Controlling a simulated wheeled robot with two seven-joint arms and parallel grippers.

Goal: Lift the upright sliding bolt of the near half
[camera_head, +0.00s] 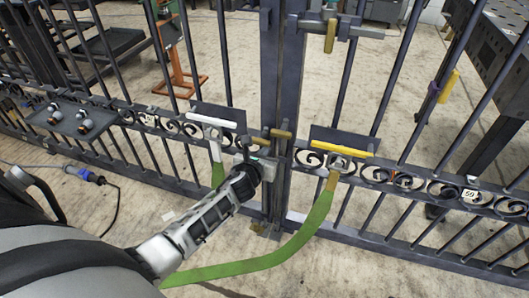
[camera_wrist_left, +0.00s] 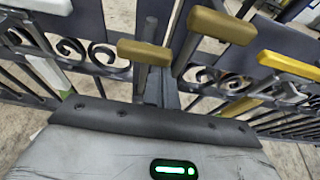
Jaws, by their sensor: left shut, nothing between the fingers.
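Two upright bolts with brass-coloured cross handles stand side by side where the gate halves meet: a left bolt handle (camera_head: 260,141) and a right bolt handle (camera_head: 281,134). In the left wrist view both show large, the left handle (camera_wrist_left: 143,52) lower than the right handle (camera_wrist_left: 222,25). I cannot tell for sure which belongs to the near half. My left gripper (camera_head: 265,166) is shut and empty, just below and in front of these handles. Whether it touches a bolt is hidden. My right gripper is not in view.
A white lever handle (camera_head: 211,121) is on the left half and a yellow one (camera_head: 342,149) on the right half. A green strap (camera_head: 290,248) curves below the gripper. A horizontal bolt (camera_head: 345,29) sits higher up. A dark tray (camera_head: 75,121) is at left.

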